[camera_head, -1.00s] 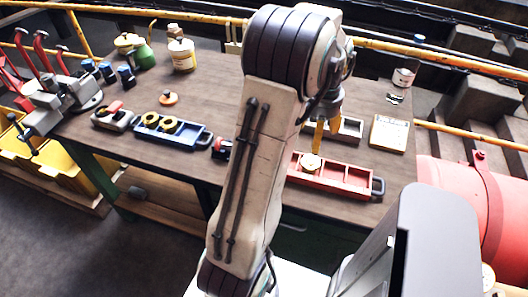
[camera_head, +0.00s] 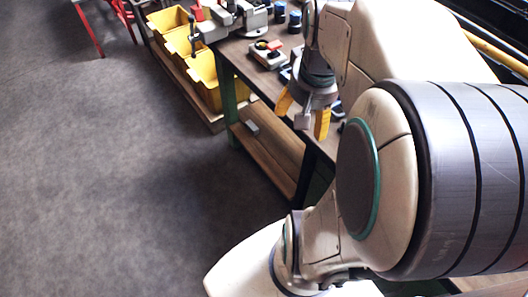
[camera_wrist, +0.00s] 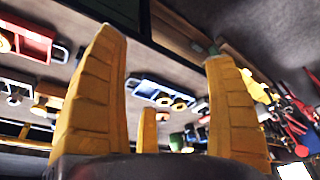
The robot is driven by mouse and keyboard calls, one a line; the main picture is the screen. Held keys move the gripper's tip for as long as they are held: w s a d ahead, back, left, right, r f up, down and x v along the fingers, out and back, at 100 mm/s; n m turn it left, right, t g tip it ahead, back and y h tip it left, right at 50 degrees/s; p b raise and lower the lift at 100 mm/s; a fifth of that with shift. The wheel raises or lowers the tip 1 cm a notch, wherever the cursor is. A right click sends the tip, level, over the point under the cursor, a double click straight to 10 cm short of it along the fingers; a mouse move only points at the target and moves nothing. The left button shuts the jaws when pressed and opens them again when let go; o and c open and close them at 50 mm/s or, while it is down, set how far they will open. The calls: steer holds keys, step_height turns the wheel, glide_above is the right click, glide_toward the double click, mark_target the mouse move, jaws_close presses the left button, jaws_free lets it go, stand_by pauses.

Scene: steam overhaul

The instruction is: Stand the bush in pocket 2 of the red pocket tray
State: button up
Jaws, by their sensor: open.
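My gripper (camera_head: 303,115) is open, its yellow fingers apart, at the front edge of the workbench in the head view. Nothing shows between the fingers in the wrist view (camera_wrist: 165,50). The red pocket tray (camera_wrist: 28,40) is at the upper left of the wrist view, with a round, pale gold thing (camera_wrist: 5,43) in it, cut off by the picture edge. A blue tray (camera_wrist: 150,90) beyond the fingers holds ring-shaped brass-coloured bushes (camera_wrist: 163,99). In the head view the red tray is out of sight; my arm covers most of the bench. Pocket numbers cannot be read.
A grey box with a red top (camera_head: 268,52) stands on the bench (camera_head: 240,62) near the vise (camera_head: 240,18). The floor (camera_head: 110,170) at left is clear.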

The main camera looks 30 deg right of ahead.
steer(key=s+a+n+t, duration=0.1)
steer(key=s+a+n, duration=0.1)
steer(key=a, duration=0.4)
steer(key=s+a+n+y, duration=0.1)
steer(key=a+n, duration=0.4)
steer(key=a, duration=0.2)
steer(key=shift+s+f+t, duration=0.35)
steer(key=shift+f+t, duration=0.05)
stand_by(0.6)
